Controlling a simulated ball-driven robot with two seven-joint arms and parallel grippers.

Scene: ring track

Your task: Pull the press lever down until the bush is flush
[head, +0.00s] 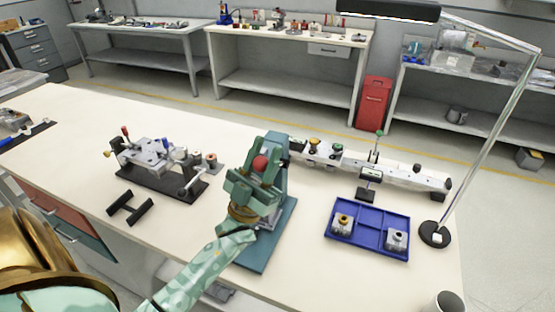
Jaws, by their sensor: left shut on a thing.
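The teal press (281,215) stands near the middle of the bench, with its column and base partly behind my left arm. Its lever's red ball knob (260,162) shows between the fingers of my left gripper (259,170). My left gripper is shut on this knob, in front of the upper part of the column. The lever's rod and the bush under the press are hidden behind my gripper and arm, so I cannot tell how the bush sits. My right gripper is not in view.
A blue tray (366,238) with two metal blocks lies right of the press. A clamp fixture (160,165) and a black bracket (130,208) are to the left. A long rail (400,174) lies behind. A lamp base (434,234) stands at the right.

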